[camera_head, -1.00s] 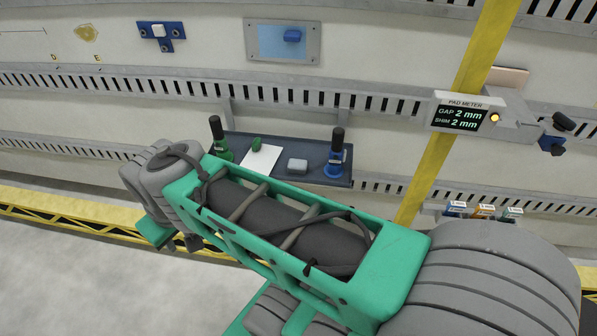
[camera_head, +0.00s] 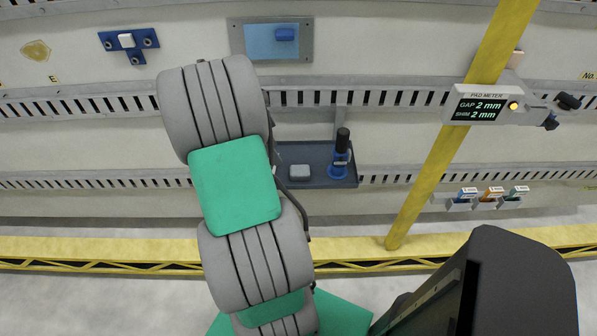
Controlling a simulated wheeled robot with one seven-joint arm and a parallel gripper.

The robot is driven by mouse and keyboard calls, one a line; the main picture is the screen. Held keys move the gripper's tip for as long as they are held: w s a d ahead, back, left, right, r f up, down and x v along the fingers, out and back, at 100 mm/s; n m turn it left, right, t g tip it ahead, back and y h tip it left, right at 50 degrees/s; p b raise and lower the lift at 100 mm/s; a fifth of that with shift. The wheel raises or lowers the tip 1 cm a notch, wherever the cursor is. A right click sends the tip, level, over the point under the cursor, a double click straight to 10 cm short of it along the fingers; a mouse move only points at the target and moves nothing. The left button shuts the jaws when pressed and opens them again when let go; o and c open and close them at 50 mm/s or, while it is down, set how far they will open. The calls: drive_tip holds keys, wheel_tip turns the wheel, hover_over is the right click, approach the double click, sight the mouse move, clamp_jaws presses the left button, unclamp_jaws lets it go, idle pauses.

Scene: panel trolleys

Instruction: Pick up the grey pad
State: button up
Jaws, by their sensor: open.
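The grey pad (camera_head: 300,171) is a small light block with rounded edges. It lies on the dark blue-grey tray (camera_head: 318,182) fixed to the wall, just left of a blue bottle-like tool with a black top (camera_head: 341,157). My gripper (camera_head: 478,290) shows as a large black shape close to the camera at the lower right. It is open, well apart from the pad and in front of it. Its fingertips are not clear. My grey and green arm covers the left part of the tray.
A pad meter (camera_head: 479,106) reading gap 2 mm and shim 2 mm is at the right, by a yellow post (camera_head: 437,165). Small labelled holders (camera_head: 485,201) sit below it. A blue panel (camera_head: 271,40) and a blue bracket (camera_head: 128,42) are above. A yellow rail (camera_head: 120,249) runs low.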

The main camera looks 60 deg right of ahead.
sight(301, 169)
drive_tip(key=s+d+m, duration=0.1)
drive_tip(key=s+d+f+m, duration=0.1)
drive_tip(key=s+d+f+m+g, duration=0.1)
drive_tip(key=s, duration=0.1)
drive_tip(key=shift+f, duration=0.25)
drive_tip(key=x, duration=0.3)
drive_tip(key=p+x, duration=0.1)
drive_tip(key=x, duration=0.2)
drive_tip(key=shift+a+f, duration=0.15)
drive_tip(key=shift+f, duration=0.2)
drive_tip(key=c, duration=1.1)
drive_tip(key=shift+w+r, duration=0.1)
drive_tip(key=shift+r, duration=0.45)
drive_tip(key=s+a+r, duration=0.2)
drive_tip(key=a+r, duration=0.2)
drive_tip(key=s+a+r+b, duration=0.1)
drive_tip(key=s+a+r, duration=0.1)
drive_tip(key=a+r, duration=0.2)
drive_tip(key=s+a+r+b, duration=0.1)
drive_tip(key=s+a+r, duration=0.2)
drive_tip(key=a+r, duration=0.1)
drive_tip(key=shift+a, duration=0.15)
